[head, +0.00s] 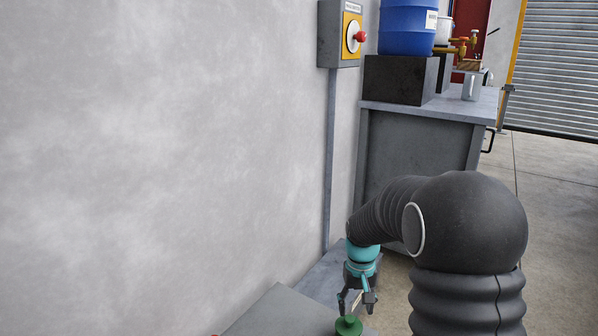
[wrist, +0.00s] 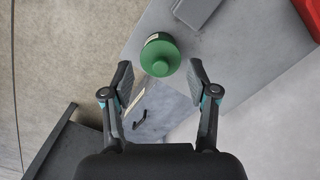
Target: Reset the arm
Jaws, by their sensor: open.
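My gripper (head: 356,299) is at the lower middle of the head view, pointing down, with its fingers apart. In the wrist view my gripper (wrist: 160,82) is open, and nothing is between its pads. A green round container (wrist: 158,54) stands at the corner of a grey tabletop, just beyond the fingertips. The same green container (head: 348,326) shows at the bottom edge of the head view, just below the fingers, partly cut off. I cannot tell whether a finger touches it.
A grey surface (head: 277,314) lies by the wall at the bottom. A grey cabinet (head: 415,150) holds a black block (head: 398,82) and a blue drum (head: 406,28). A red-knobbed switch box (head: 345,34) is on the wall. A red object (wrist: 309,16) lies at the tabletop's right. Open floor (head: 558,215) lies right.

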